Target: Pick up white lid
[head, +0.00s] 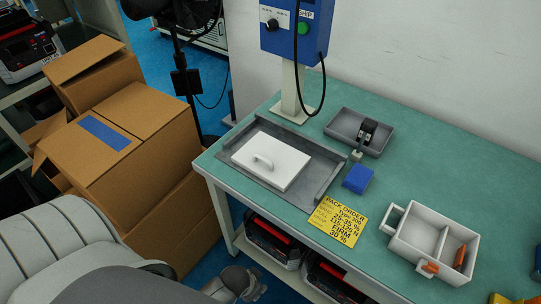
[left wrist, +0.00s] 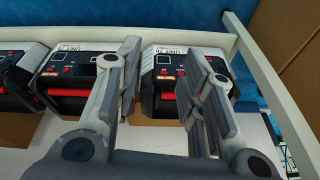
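My left gripper (head: 240,284) is low at the bottom of the head view, below and in front of the table edge, apart from the lid. In the left wrist view its two fingers (left wrist: 163,65) are spread with nothing held between them; black-and-red units (left wrist: 190,85) on the lower shelf show beyond them. The lid is not in the wrist view. My right gripper is not in view.
A yellow order card (head: 337,220), blue block (head: 357,179), grey tray (head: 343,126) and white divided box (head: 409,240) are on the table. A blue control box (head: 283,37) stands on a post behind the fixture. Cardboard boxes (head: 150,150) are left of the table.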

